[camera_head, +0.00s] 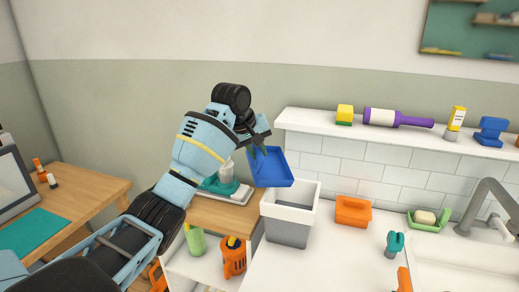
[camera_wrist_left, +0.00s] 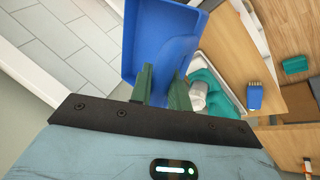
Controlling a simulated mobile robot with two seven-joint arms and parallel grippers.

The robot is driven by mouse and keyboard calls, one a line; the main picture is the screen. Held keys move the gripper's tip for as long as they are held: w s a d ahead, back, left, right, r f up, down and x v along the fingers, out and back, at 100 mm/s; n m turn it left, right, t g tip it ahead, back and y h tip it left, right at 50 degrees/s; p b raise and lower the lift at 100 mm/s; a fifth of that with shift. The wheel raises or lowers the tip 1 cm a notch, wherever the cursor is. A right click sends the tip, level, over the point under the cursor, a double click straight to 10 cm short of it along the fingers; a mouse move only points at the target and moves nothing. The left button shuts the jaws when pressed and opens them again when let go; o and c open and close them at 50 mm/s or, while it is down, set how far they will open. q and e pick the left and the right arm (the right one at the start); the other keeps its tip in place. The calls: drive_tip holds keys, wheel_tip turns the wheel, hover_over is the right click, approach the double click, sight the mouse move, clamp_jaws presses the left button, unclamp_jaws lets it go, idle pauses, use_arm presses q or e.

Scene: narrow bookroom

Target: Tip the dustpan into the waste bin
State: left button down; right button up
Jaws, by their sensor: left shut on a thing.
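The blue dustpan (camera_head: 271,170) is held by my left gripper (camera_head: 258,143), which also shows in the wrist view (camera_wrist_left: 161,90). Its dark green fingers are shut on the dustpan's handle end. The dustpan looks tilted, with its wide part toward the waste bin (camera_head: 288,232). The bin is a grey open box with a pale rim, standing on the white counter. The dustpan appears above the bin's back left side; I cannot tell whether they touch. In the wrist view the dustpan (camera_wrist_left: 157,38) fills the top middle. I see no debris in it. My right gripper is not in view.
A wooden top (camera_head: 222,216) with a white tray and teal object is left of the bin. An orange box (camera_head: 353,211) stands to its right, near the sink (camera_head: 452,262). A white shelf (camera_head: 385,131) with several items hangs behind.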

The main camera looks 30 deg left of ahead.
sight(252, 161)
use_arm(q)
drive_tip(key=shift+w+a+f+h, duration=0.1)
drive_tip(key=shift+a+f+h, duration=0.6)
drive_tip(key=shift+h, duration=0.1)
drive_tip(key=shift+a+f+n+h, duration=0.25)
drive_tip(key=shift+f+h, duration=0.3)
drive_tip(key=shift+f, duration=0.05)
drive_tip(key=shift+a+f+n+h, duration=0.25)
drive_tip(key=shift+f+h, duration=0.3)
drive_tip(key=shift+f, duration=0.05)
